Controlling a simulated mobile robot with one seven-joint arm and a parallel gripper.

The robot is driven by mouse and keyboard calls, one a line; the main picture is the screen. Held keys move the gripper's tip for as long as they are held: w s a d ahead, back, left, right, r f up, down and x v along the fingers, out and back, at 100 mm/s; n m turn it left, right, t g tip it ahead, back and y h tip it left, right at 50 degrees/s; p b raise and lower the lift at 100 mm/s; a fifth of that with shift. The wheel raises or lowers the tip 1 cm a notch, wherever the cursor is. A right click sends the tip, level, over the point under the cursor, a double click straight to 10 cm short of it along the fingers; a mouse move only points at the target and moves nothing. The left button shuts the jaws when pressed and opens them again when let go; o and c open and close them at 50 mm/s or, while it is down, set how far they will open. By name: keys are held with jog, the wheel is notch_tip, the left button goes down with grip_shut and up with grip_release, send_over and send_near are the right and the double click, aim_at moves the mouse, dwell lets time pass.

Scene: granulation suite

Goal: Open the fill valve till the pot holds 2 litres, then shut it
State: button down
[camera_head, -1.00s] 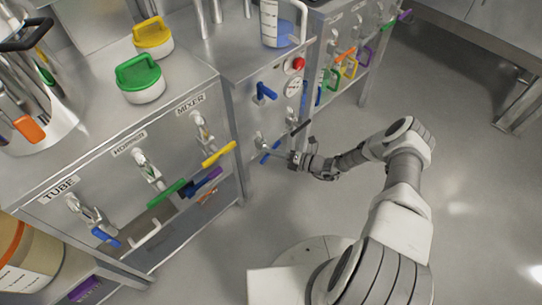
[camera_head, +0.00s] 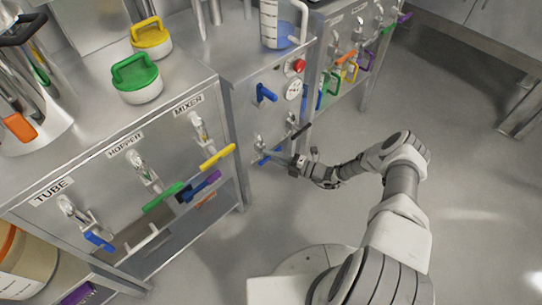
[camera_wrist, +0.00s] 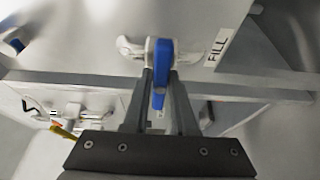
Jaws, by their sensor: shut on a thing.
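The fill valve's blue lever (camera_wrist: 160,75) is in the middle of the wrist view, beside a "FILL" label (camera_wrist: 222,46). My gripper (camera_wrist: 161,85) is shut on this lever, one finger on each side. In the head view the blue lever (camera_head: 264,158) is small on the front panel, and my gripper (camera_head: 280,159) reaches it from the right. The pot (camera_head: 277,25) is a clear graduated vessel on top of the cabinet, cut off by the picture's top edge. It holds blue liquid; its marks are too small to read.
Another blue lever (camera_head: 266,93), a red button (camera_head: 298,66) and a round gauge (camera_head: 294,91) sit above on the panel. A dark-handled valve (camera_head: 299,131) is close above my gripper. Yellow (camera_head: 217,157) and green (camera_head: 163,197) levers are to the left. Floor at right is clear.

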jog(key=c, duration=0.7)
grip_release()
jog(key=shift+d, duration=0.1)
jog(key=p+v, duration=0.2)
jog(key=v, duration=1.5)
jog(key=shift+d+f, duration=0.15)
